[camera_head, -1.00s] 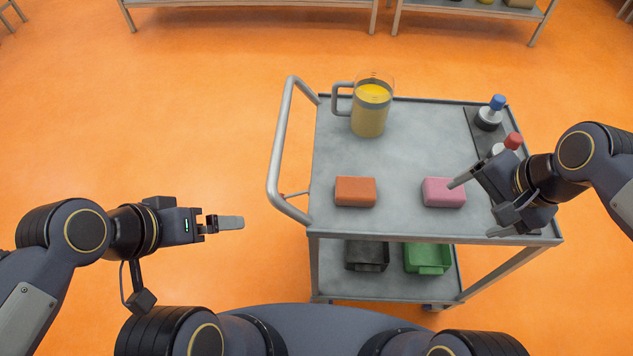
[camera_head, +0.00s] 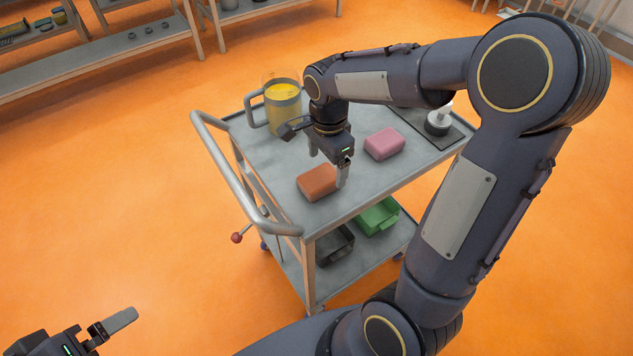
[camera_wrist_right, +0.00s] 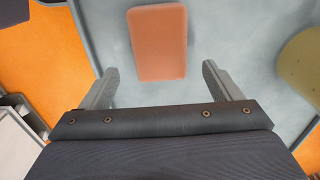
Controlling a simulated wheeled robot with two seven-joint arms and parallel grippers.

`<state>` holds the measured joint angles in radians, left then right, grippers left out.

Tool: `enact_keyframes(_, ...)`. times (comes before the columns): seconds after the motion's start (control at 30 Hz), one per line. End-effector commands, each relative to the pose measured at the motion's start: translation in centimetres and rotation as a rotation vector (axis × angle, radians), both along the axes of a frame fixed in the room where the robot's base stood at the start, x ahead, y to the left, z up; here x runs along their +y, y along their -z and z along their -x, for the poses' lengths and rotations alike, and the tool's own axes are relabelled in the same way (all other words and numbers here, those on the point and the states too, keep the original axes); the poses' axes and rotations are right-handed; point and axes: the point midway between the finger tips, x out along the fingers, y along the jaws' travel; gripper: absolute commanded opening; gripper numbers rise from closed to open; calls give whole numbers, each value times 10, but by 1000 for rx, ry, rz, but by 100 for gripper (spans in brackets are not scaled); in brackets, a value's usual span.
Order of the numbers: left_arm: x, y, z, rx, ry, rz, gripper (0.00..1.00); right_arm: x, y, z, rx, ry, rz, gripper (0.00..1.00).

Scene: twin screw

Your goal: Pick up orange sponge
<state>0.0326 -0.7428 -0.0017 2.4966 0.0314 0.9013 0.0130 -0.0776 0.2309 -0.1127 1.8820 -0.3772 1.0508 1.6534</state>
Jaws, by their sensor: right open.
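The orange sponge (camera_head: 318,183) lies flat on the grey cart top, near its front left part. In the right wrist view the sponge (camera_wrist_right: 158,43) is ahead of my right gripper (camera_wrist_right: 158,85), roughly centred between its two open fingers. In the head view my right gripper (camera_head: 328,168) points down at the sponge, with one finger beside the sponge's right end. The fingers hold nothing. My left gripper (camera_head: 118,322) is at the lower left, away from the cart; only one finger shows clearly, so its opening cannot be told.
A pink sponge (camera_head: 384,144) lies right of the orange one. A jug of yellow liquid (camera_head: 283,108) stands behind. A bottle (camera_head: 439,121) stands on a dark mat at the right. The cart's handle (camera_head: 232,180) rises at the left. Black (camera_head: 333,245) and green (camera_head: 378,216) bins sit below.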

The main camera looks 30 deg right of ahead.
Motion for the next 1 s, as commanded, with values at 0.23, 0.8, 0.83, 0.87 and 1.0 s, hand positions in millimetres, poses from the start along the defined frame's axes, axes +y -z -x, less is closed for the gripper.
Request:
enact_keyframes(0.23, 0, 3, 0, 0, 0, 0, 100, 0, 37, 0, 3, 0, -1, 85)
enact_keyframes(0.8, 0, 3, 0, 0, 0, 0, 100, 0, 43, -1, -1, -1, -1, 52)
enact_keyframes(0.83, 0, 3, 0, 0, 0, 0, 100, 0, 43, -1, -1, -1, -1, 48)
enact_keyframes(0.87, 0, 3, 0, 0, 0, 0, 100, 0, 43, -1, -1, -1, -1, 44)
enact_keyframes(1.0, 0, 3, 0, 0, 0, 0, 100, 0, 43, -1, -1, -1, -1, 33)
